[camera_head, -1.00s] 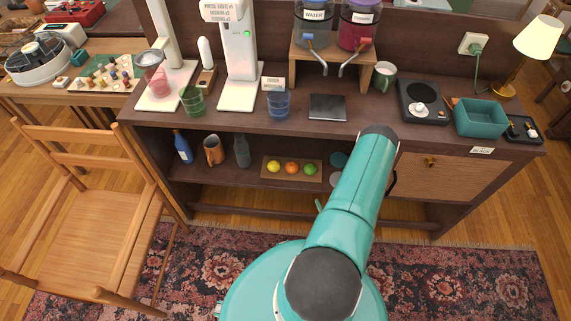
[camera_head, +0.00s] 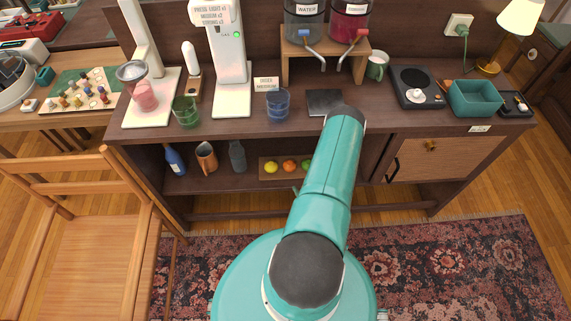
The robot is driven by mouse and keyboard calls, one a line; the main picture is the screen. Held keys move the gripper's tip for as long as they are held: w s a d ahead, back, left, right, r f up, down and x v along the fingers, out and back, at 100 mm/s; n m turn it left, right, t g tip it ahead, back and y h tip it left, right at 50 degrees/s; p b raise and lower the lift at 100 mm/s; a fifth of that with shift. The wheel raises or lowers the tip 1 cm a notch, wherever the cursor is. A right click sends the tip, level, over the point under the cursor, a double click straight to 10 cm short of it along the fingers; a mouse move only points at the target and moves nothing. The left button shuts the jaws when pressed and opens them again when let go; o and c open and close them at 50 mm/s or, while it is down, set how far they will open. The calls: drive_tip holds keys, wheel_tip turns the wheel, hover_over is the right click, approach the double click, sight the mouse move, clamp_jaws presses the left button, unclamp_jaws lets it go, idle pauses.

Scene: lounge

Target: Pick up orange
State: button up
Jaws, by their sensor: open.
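The orange (camera_head: 289,166) sits on a small wooden board (camera_head: 262,178) on the lower open shelf of the dark sideboard. A yellow lemon (camera_head: 271,167) is to its left. A green fruit (camera_head: 307,164) is to its right, partly hidden by my teal arm. My arm reaches forward over the rug towards the sideboard, just right of the fruit. My gripper is not visible; the arm hides it or it lies out of view.
The sideboard top (camera_head: 240,126) overhangs the shelf. A wooden chair (camera_head: 98,250) stands at the left. The patterned rug (camera_head: 450,260) is clear at the right.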

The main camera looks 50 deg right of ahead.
sight(292, 169)
drive_tip(key=x, duration=0.7)
drive_tip(key=shift+w+d+f, duration=0.15)
drive_tip(key=shift+d+f, duration=0.05)
drive_tip(key=shift+d, duration=0.1)
drive_tip(key=x, duration=0.5)
drive_tip(key=shift+w+d, duration=0.1)
drive_tip(key=shift+w, duration=0.05)
drive_tip(key=c, duration=0.6)
